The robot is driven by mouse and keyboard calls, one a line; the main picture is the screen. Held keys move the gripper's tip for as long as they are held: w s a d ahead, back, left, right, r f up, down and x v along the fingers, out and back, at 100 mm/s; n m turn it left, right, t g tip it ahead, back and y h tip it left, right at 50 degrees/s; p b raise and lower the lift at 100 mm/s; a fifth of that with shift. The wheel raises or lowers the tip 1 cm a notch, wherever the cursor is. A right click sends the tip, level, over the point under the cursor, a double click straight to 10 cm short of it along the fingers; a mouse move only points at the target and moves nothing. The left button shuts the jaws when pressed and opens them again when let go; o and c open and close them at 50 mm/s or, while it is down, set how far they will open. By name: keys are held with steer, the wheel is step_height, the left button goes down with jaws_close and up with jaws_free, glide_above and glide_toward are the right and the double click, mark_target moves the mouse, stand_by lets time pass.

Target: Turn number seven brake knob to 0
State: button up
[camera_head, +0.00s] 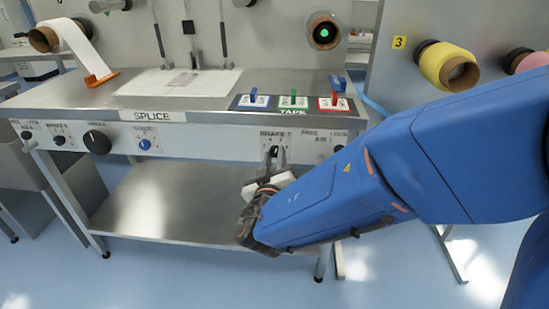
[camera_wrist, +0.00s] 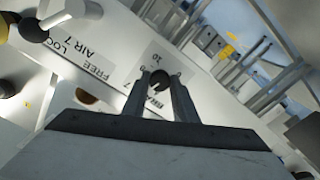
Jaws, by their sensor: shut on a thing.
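The brake 7 knob (camera_wrist: 158,78) is small, round and dark, on the white front panel of the splice table. In the wrist view it sits between the two grey fingers of my gripper (camera_wrist: 160,84), which is shut on it. In the head view my gripper (camera_head: 274,153) reaches the panel under the BRAKE 7 label (camera_head: 275,133) and mostly covers the knob. The knob's exact pointer angle cannot be told.
The FREE LOCK AIR 7 label (camera_wrist: 86,62) and its black-ended switch (camera_wrist: 33,28) are beside the knob. Further left on the panel are a blue knob (camera_head: 145,144) and a large black knob (camera_head: 97,142). The steel tabletop (camera_head: 190,104) overhangs above; a lower shelf (camera_head: 170,205) is empty.

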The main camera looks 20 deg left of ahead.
steer(key=n, duration=0.4)
steer(key=shift+n, duration=0.3)
steer(key=n, duration=0.3)
steer(key=shift+n, duration=0.3)
steer(key=n, duration=0.7)
steer(key=shift+r, duration=0.1)
steer(key=n, duration=0.7)
steer(key=shift+n, duration=0.3)
steer(key=n, duration=0.3)
steer(key=shift+n, duration=2.2)
